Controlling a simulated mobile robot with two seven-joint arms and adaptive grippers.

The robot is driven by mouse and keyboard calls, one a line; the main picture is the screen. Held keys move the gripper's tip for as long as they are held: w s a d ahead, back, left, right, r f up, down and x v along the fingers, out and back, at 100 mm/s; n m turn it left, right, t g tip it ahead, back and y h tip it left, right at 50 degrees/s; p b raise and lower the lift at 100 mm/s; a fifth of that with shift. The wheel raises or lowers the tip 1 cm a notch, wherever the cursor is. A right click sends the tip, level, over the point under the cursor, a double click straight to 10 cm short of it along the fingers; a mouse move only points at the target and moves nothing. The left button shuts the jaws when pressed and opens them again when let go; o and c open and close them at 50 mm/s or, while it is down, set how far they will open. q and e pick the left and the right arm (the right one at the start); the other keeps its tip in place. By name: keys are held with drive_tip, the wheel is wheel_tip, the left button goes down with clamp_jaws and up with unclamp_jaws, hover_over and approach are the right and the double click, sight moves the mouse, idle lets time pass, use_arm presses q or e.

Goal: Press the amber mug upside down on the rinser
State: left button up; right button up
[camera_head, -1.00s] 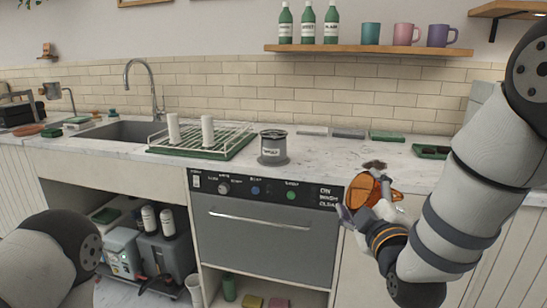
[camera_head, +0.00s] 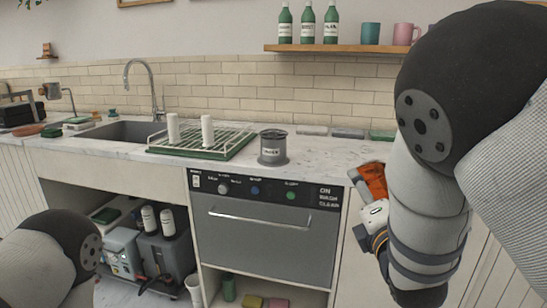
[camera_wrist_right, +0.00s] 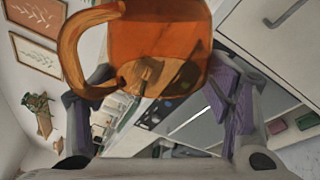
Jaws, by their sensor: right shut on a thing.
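The amber mug (camera_head: 372,181) is held in my right gripper (camera_head: 374,206), in front of the counter's front edge, right of the dishwasher. In the right wrist view the mug (camera_wrist_right: 160,38) fills the top middle, its handle to the left. The right gripper (camera_wrist_right: 157,98) is shut on it, with a finger on each side. The mug looks tilted; I cannot tell which way its mouth points. My left gripper is out of view; only part of the left arm shows.
A green drying rack (camera_head: 205,152) with two white cylinders stands left of the grey cylinder. The dishwasher front (camera_head: 262,235) is below the counter (camera_head: 318,152). The counter between the grey cylinder and the mug is clear. My right arm covers the right side.

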drive_tip(key=shift+a+n, duration=0.25)
drive_tip(key=shift+n, duration=0.05)
drive_tip(key=n, duration=0.5)
drive_tip(key=shift+n, duration=0.4)
drive_tip(key=n, duration=0.6)
